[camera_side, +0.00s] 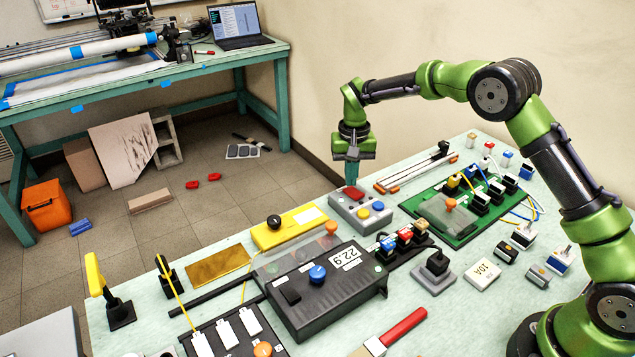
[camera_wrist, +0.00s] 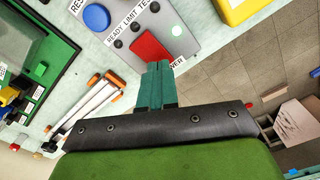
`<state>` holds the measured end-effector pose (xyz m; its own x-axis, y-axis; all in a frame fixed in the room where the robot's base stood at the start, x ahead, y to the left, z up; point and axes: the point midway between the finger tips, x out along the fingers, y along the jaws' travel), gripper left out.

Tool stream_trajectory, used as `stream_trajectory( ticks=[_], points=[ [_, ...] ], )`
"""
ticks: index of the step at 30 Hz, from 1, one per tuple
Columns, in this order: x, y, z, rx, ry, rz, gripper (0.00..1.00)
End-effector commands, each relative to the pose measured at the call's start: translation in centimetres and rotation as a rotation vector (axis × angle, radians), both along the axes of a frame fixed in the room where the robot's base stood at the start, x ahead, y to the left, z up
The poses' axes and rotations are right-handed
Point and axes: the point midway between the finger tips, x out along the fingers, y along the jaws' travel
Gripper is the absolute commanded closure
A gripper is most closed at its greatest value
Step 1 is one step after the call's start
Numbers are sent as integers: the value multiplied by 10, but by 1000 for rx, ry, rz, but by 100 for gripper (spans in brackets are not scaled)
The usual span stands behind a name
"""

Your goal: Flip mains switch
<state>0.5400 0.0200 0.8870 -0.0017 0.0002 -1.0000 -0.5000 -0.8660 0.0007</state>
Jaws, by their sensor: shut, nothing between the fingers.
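A grey control box (camera_side: 345,212) stands on the pale green bench. In the wrist view the fingertips (camera_wrist: 158,66) lie over the edge of the red rocker switch (camera_wrist: 148,46). I cannot tell whether they touch it. The fingers hide part of the switch and the label beside it.
A yellow box with a black knob (camera_side: 290,228) stands left of the control box. A green board (camera_side: 460,205) with plugs and wires lies to the right, beside rods with orange ends (camera_side: 412,172). A black unit reading 22.9 (camera_side: 318,290) is in front.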

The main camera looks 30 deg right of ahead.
Motion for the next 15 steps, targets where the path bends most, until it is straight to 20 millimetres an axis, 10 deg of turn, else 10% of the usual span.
stream_trajectory(
  ticks=[15],
  points=[
    [1, 0, 43, 0, -4, 0, 100]
  ],
)
